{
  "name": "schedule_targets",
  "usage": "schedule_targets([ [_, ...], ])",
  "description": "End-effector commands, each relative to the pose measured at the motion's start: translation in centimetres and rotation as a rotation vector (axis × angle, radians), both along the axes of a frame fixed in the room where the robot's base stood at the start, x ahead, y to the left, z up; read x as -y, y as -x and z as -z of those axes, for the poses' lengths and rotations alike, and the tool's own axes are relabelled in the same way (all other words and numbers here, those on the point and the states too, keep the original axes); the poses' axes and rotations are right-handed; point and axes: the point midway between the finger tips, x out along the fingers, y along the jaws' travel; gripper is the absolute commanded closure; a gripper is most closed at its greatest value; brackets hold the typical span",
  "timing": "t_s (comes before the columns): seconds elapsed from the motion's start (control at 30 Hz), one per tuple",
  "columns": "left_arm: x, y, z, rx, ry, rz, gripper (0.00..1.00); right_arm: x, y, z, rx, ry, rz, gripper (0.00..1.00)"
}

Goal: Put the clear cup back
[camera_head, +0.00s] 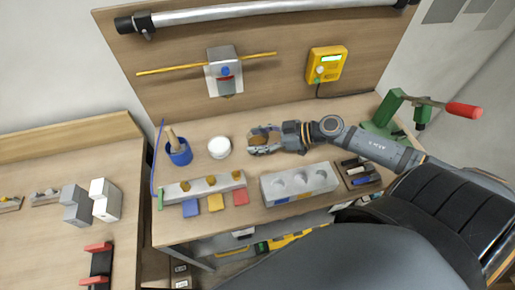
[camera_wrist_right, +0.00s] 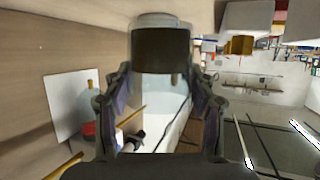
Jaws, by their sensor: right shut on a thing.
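My right gripper (camera_head: 258,139) reaches in from the right and is shut on the clear cup (camera_head: 265,132), above the middle of the workbench. In the right wrist view the clear cup (camera_wrist_right: 161,50) sits between the fingertips of the right gripper (camera_wrist_right: 160,80). Its walls are see-through, and a dark brown content fills much of it. A grey block (camera_head: 300,183) with several round recesses stands on the bench below and right of the gripper. I cannot tell whether the cup touches the bench. My left gripper is not in view.
A blue cup (camera_head: 179,154) with a wooden handle and a white round container (camera_head: 219,147) stand left of the gripper. A long grey block (camera_head: 203,187) with knobs lies at the front left. A dark tray (camera_head: 359,176) and a green clamp (camera_head: 388,112) are at the right.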

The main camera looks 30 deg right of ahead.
Motion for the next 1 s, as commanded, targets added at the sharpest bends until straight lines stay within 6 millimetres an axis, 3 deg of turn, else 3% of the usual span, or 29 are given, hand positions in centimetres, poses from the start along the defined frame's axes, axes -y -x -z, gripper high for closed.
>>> schedule_targets([
  [0.1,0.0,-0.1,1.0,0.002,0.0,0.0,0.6,0.2,-0.7,1.2,0.0,-0.005,0.004,0.8],
  [0.3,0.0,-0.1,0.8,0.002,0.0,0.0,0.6,0.1,-0.5,3.5,-0.001,-0.003,0.002,0.8],
  [0.67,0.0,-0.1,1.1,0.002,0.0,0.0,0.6,0.1,-0.5,4.0,-0.002,-0.001,0.0,0.8],
  [0.7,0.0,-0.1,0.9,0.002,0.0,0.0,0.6,0.1,-0.5,3.9,-0.002,0.0,-0.001,0.38],
  [0.83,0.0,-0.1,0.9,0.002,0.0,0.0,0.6,0.1,-0.5,3.9,-0.002,0.0,-0.001,0.21],
  [1.0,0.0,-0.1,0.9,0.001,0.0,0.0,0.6,0.1,-0.5,3.9,-0.002,0.0,-0.001,0.21],
])
